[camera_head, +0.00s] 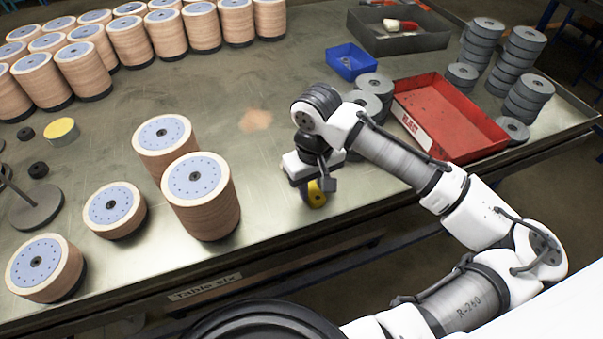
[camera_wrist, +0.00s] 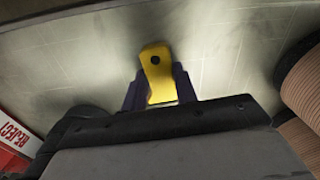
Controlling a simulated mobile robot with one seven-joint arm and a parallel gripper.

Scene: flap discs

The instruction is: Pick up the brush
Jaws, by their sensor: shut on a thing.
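My gripper (camera_head: 314,181) is low over the front middle of the table. In the wrist view my gripper (camera_wrist: 158,84) has its two dark fingers on either side of a yellow block-like thing (camera_wrist: 157,62) with a round black spot, and is shut on it. In the head view this yellow thing (camera_head: 317,197) shows beneath the gripper, close to the table top; I cannot tell whether it touches. A red-handled thing with a pale end, which looks like the brush (camera_head: 402,25), lies in the grey tray (camera_head: 418,43) at the back right, far from my gripper.
A red REJECT bin (camera_head: 450,115), a small blue bin (camera_head: 350,62) and stacks of grey discs (camera_head: 522,80) stand to the right. Brown disc stacks (camera_head: 201,195) stand to the left, with more at the back left. The table middle (camera_head: 250,90) is mostly clear.

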